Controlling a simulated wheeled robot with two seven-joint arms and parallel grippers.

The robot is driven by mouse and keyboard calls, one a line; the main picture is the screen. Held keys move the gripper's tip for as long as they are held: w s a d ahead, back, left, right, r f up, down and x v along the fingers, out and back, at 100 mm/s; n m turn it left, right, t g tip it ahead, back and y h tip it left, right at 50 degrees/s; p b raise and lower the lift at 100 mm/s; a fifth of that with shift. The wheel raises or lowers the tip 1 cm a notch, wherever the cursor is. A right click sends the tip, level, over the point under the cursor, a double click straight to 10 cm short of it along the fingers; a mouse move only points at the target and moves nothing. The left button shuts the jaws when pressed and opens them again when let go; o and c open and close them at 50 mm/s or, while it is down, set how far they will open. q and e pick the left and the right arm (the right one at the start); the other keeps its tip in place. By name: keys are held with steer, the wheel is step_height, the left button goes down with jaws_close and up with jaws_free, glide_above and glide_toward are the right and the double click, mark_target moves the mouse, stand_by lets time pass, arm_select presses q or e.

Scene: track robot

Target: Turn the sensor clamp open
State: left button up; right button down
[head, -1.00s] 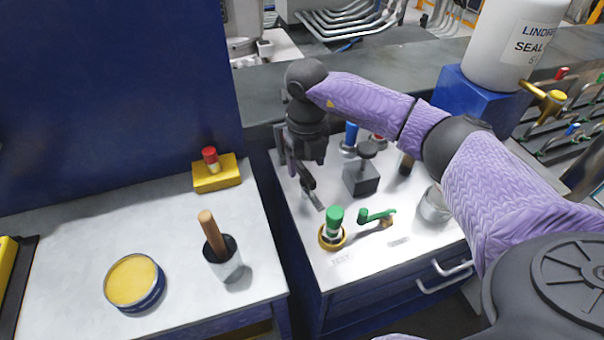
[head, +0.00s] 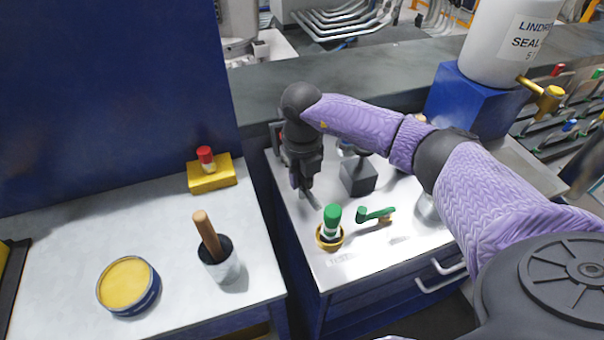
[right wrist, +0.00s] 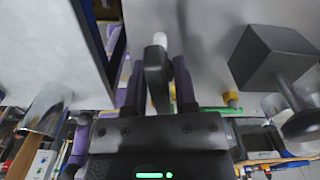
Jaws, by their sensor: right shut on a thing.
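My right gripper (head: 301,184) points down over the back left of the right-hand bench. In the right wrist view its two fingers (right wrist: 157,95) stand on either side of a dark grey lever with a pale rounded end (right wrist: 156,68), which I take to be the sensor clamp's handle; the jaws are shut on it. In the head view a thin grey metal strip (head: 311,199) shows just below the fingers; the rest of the clamp is hidden by the gripper and wrist. My left gripper is in neither view.
Close by stand a green-capped part in a yellow ring (head: 331,222), a green-handled lever (head: 375,215) and a dark block with a knob (head: 358,178). A gap separates the left bench (head: 80,235), with its wooden-handled cup (head: 219,265), yellow tin (head: 127,284) and red-topped yellow block (head: 211,177).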

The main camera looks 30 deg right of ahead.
steer(key=n, duration=0.3)
steer(key=shift+n, duration=0.4)
steer(key=n, duration=0.3)
steer(key=shift+n+b, duration=0.35)
steer(key=shift+n, duration=0.05)
steer(key=n, duration=0.4)
steer(key=shift+b, duration=0.3)
steer(key=shift+n+b, duration=0.3)
steer(key=shift+n, duration=1.7)
steer(key=shift+c, duration=2)
jaws_free()
